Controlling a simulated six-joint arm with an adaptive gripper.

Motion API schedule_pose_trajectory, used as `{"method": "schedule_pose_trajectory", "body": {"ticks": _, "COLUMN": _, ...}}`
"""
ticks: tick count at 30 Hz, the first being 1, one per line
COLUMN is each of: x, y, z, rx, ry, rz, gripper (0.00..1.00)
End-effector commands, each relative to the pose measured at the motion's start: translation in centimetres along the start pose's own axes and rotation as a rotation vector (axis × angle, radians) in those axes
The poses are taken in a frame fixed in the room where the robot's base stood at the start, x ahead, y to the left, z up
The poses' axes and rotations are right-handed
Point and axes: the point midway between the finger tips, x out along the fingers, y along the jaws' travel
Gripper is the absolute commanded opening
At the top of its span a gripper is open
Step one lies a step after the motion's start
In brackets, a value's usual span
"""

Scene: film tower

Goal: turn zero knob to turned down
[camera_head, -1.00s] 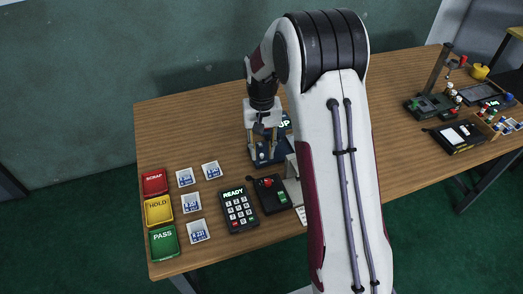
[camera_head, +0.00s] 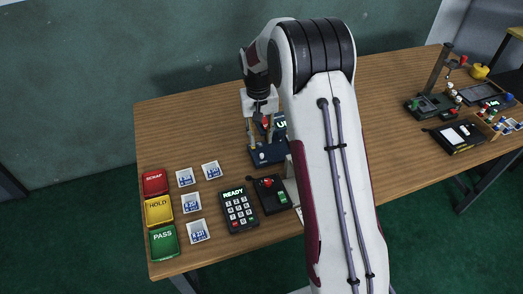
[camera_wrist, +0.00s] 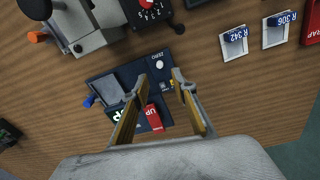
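A dark blue device (camera_wrist: 130,72) lies below my gripper in the wrist view. It carries a small white round knob (camera_wrist: 159,64) beside lettering that seems to read ZERO; I take this as the zero knob. A red part marked UP (camera_wrist: 153,117) and a lit screen (camera_wrist: 115,112) sit lower on it. My gripper (camera_wrist: 161,76) is open and empty. Its fingertips appear on either side of the area just below the white knob, apparently above the device. In the head view my gripper (camera_head: 262,140) is over the device (camera_head: 270,156), whose white knob (camera_head: 262,155) shows; my arm hides its right side.
A keypad reading READY (camera_head: 239,208) and a dark box with a red knob (camera_head: 270,197) stand nearby. Red, yellow and green bins (camera_head: 159,212) and several labelled cards (camera_head: 191,204) lie left. A grey machine (camera_wrist: 90,25) is close in the wrist view. Other equipment stands far right.

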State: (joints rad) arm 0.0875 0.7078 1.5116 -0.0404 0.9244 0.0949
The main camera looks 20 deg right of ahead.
Motion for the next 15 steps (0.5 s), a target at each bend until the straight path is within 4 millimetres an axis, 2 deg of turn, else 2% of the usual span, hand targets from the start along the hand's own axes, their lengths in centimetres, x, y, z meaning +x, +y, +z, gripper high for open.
{"method": "schedule_pose_trajectory", "body": {"ticks": 15, "x": 5.7, "y": 0.0, "z": 0.1, "rx": 0.001, "ry": -0.002, "rz": 0.000, "gripper": 0.27}}
